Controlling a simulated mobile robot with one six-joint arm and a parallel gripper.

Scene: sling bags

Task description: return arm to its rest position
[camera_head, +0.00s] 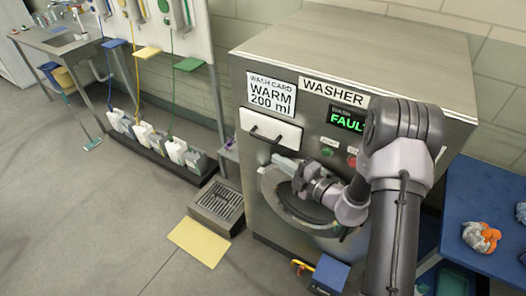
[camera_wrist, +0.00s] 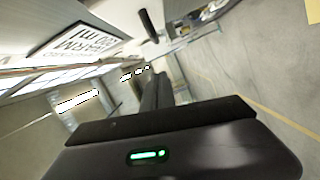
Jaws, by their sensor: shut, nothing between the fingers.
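My gripper (camera_head: 287,165) is in front of the washer (camera_head: 350,70), just below the handle of its white detergent drawer (camera_head: 270,130) and near the top left of the round door (camera_head: 300,205). My arm reaches in from the right and hides part of the washer front. The gripper is shut and nothing shows between its fingers. In the wrist view, the dark gripper body (camera_wrist: 160,140) fills the bottom, and the wash card (camera_wrist: 80,42) shows at upper left. Whether the gripper touches the drawer or door cannot be told.
The washer display (camera_head: 347,119) reads "FAULT" in green. A floor drain box (camera_head: 218,205) and a yellow mat (camera_head: 199,242) lie left of the washer. White jugs (camera_head: 150,138) stand in a row by the wall. A blue table (camera_head: 485,205) is at right.

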